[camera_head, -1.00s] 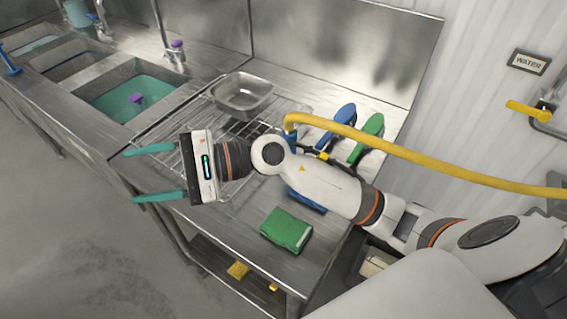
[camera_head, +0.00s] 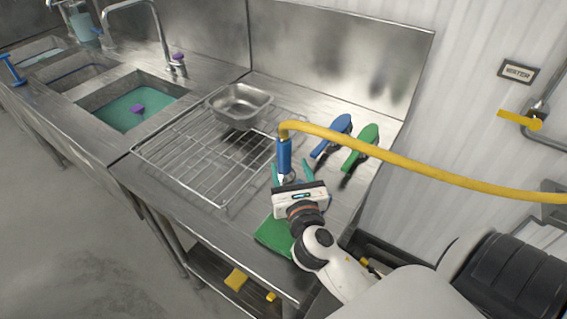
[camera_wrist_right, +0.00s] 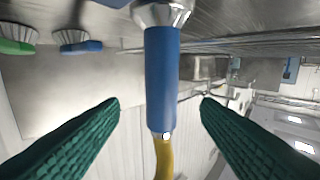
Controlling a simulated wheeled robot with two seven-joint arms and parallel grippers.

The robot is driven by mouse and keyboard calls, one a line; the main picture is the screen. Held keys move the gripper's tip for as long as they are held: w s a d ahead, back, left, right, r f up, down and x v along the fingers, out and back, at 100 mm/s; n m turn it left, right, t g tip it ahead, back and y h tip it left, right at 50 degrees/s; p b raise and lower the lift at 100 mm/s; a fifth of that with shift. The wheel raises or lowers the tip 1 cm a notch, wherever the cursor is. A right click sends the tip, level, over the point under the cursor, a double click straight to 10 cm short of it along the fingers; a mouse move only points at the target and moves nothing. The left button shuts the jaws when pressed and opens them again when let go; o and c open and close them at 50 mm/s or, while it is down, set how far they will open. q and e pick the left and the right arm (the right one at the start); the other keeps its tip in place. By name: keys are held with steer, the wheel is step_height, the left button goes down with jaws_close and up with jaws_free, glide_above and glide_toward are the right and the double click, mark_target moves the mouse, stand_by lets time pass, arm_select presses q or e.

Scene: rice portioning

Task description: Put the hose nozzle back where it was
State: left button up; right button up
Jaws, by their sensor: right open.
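The hose nozzle (camera_head: 284,155) has a blue grip and a metal head at its lower end. The yellow hose (camera_head: 400,160) leaves its top and arches right toward the wall. The nozzle looks upright over the counter; I cannot tell whether its head touches the counter. My right gripper (camera_head: 290,166) is open with its teal fingers either side of the nozzle. In the right wrist view the blue grip (camera_wrist_right: 161,80) lies between the open fingers (camera_wrist_right: 160,103), with gaps on both sides. My left gripper is not in view.
A wire rack (camera_head: 190,158) with a metal pan (camera_head: 240,105) on it lies left of the nozzle. Blue (camera_head: 338,128) and green (camera_head: 362,143) brushes lie behind right. A green cloth or sponge pack (camera_head: 272,238) is near the front edge, partly hidden by my arm. Sinks (camera_head: 95,100) are far left.

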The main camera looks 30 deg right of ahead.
mark_target(286, 158)
steer(key=x, duration=0.4)
steer(key=p+x, duration=0.1)
steer(key=x, duration=0.2)
steer(key=shift+a+f, duration=0.1)
steer(key=shift+f, duration=0.2)
steer(key=shift+r, duration=0.1)
jaws_close()
